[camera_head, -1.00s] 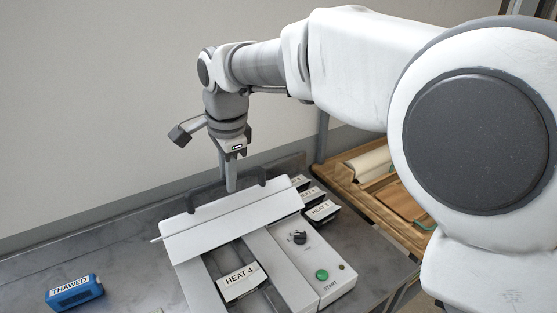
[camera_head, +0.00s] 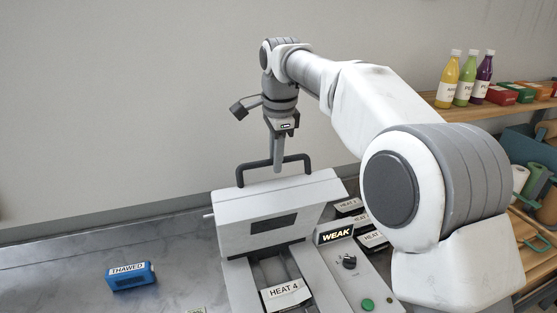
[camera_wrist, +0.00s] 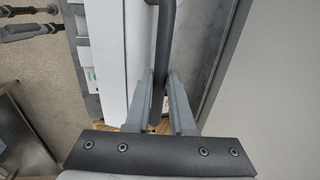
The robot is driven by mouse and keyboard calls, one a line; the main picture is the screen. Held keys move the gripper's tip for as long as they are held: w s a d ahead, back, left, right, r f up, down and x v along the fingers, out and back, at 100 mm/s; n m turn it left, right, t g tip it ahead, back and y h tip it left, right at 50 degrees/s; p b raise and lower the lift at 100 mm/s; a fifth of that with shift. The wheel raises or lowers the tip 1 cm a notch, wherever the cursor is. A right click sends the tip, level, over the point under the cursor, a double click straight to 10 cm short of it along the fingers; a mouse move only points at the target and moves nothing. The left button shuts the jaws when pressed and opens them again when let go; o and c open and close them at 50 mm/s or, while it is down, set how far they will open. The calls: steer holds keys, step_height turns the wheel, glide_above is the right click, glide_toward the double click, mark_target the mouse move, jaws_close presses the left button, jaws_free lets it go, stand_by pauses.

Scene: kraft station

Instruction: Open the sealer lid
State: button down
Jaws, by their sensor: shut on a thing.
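The sealer (camera_head: 236,270) stands on the counter with its white lid (camera_head: 285,205) raised and tilted up toward the back wall. A dark bar handle (camera_head: 240,172) runs along the lid's top edge. My gripper (camera_head: 279,168) points down at the middle of this handle and is shut on it. In the wrist view the handle (camera_wrist: 165,40) passes between the two grey fingers of my gripper (camera_wrist: 160,85). A pack labelled HEAT 4 (camera_head: 286,294) lies in the sealer's open bed. A display reading WEAK (camera_head: 335,234) shows at the right, beside the knob and green button.
Several labelled HEAT packs (camera_head: 349,206) sit right of the sealer. A wooden shelf (camera_head: 440,108) at right holds bottles and boxes. The wall is close behind.

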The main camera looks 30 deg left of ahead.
steer(key=shift+w+a+r, duration=0.35)
steer(key=shift+w+a, duration=0.05)
steer(key=shift+a, duration=0.1)
steer(key=shift+r, duration=0.1)
steer(key=c, duration=0.9)
jaws_free()
steer(key=shift+w+a, duration=0.1)
steer(key=shift+a, duration=0.05)
steer(key=shift+o, duration=0.5)
steer(key=shift+w+a+f, duration=0.2)
steer(key=shift+f, duration=0.05)
steer(key=shift+s+d, duration=0.1)
step_height(320, 180, up, 12)
steer(key=s+d, duration=0.1)
steer(key=d, duration=0.1)
steer(key=shift+s+f, duration=0.15)
steer(key=shift+s, duration=0.15)
